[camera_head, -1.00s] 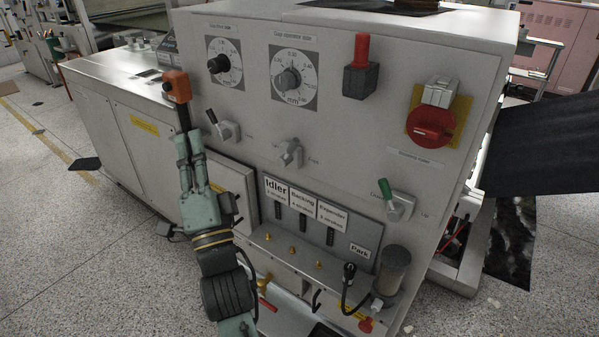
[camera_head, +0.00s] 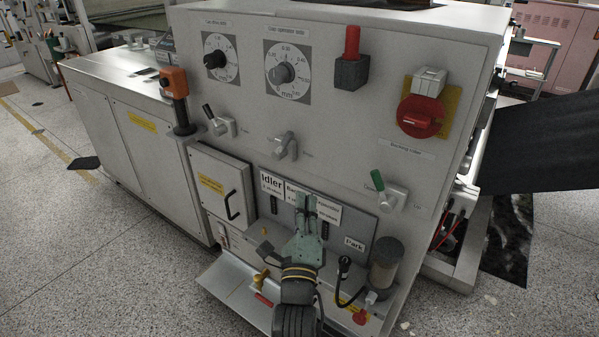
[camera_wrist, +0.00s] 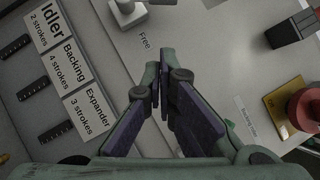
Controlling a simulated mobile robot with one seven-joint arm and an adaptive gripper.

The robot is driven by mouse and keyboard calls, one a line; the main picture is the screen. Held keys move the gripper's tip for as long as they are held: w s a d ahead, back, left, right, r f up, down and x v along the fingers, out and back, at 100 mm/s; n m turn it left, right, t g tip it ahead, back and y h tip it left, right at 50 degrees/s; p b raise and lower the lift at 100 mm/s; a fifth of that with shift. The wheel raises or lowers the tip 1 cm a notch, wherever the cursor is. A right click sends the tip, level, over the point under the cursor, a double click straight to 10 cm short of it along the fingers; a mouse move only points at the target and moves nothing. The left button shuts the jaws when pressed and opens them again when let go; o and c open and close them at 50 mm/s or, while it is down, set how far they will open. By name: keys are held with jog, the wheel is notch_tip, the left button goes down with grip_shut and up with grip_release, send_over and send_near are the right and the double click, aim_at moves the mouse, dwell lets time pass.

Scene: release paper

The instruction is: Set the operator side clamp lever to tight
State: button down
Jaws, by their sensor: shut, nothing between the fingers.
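The grey clamp lever (camera_head: 285,146) sits under the right-hand dial, whose label appears to read gap operator side. Its base is partly cut off by the top edge of the wrist view (camera_wrist: 128,12), with the word "Free" printed beside it. Which way its handle points is hard to make out. My gripper (camera_head: 307,203) is in front of the Idler, Backing and Expander plates, below the lever and apart from it. The fingers are closed together and empty in the wrist view (camera_wrist: 158,78).
A black-handled lever (camera_head: 219,121) is at left and a green-handled lever (camera_head: 388,191) at lower right. A red-handled block (camera_head: 350,62) and a red rotary switch (camera_head: 420,116) are higher up. A grey cylinder (camera_head: 386,267) stands on the lower ledge at right.

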aim_at(284, 145)
jog(key=a+p+x, duration=0.1)
jog(key=p+x, duration=0.1)
jog(key=x, duration=0.4)
jog(key=a+r+p+x, duration=0.1)
jog(key=p+x, duration=0.1)
jog(key=x, duration=0.4)
jog(key=shift+w+a+p, duration=0.15)
jog(key=shift+a+p, duration=0.2)
jog(key=shift+a+r, duration=0.1)
jog(key=shift+r, duration=0.15)
jog(key=shift+n, duration=0.3)
jog(key=shift+r, duration=0.15)
